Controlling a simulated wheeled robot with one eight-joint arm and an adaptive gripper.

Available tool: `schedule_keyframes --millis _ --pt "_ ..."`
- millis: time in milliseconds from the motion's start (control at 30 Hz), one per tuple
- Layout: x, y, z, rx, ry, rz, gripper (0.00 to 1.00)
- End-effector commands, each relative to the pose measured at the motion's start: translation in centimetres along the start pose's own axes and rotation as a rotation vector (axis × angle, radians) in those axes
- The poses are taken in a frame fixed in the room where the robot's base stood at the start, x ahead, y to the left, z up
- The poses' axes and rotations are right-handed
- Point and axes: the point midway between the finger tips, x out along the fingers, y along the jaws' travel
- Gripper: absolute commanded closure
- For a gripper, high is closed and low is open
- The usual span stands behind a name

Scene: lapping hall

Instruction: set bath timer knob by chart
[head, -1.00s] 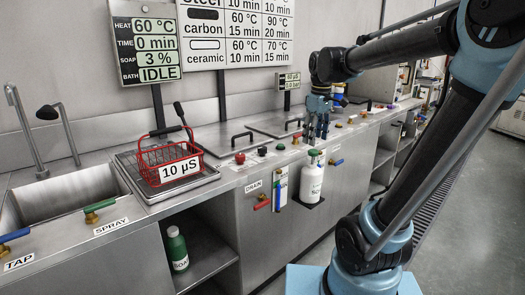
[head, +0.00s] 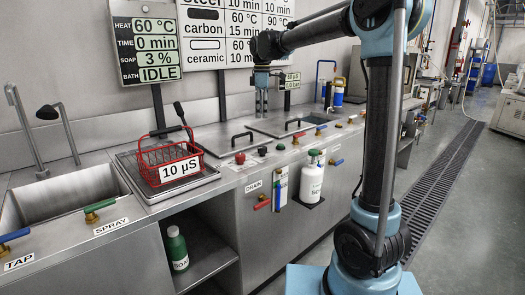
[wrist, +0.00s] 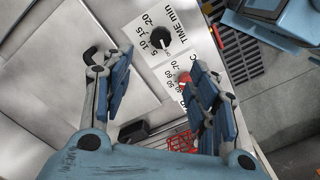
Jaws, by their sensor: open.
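The black time knob (wrist: 160,35) sits on a white "TIME min" dial marked 5 to 20 in the wrist view; it is also on the bench front in the head view (head: 262,151). I cannot tell its exact setting. The display (head: 146,45) reads HEAT 60 °C, TIME 0 min, SOAP 3 %, BATH IDLE. The chart (head: 240,33) is partly cut off at the top and covered by my arm; its carbon and ceramic rows show. My gripper (wrist: 158,75) is open and empty, with the knob beyond its fingers. In the head view it hangs above the bench (head: 262,105).
A red knob (head: 240,158) is beside the black one, on a dial marked 50 to 70. A red basket (head: 165,158) tagged 10 µS stands on a drain tray at the left. Black lid handles (head: 242,137) rise behind the knobs.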

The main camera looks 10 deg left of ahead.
Motion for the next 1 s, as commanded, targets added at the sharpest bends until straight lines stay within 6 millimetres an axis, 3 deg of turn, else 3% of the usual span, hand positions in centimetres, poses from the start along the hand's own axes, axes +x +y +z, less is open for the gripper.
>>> schedule_keyframes --millis 1000 --pt "15.8 0.0 0.1 0.003 0.000 0.000 0.46"
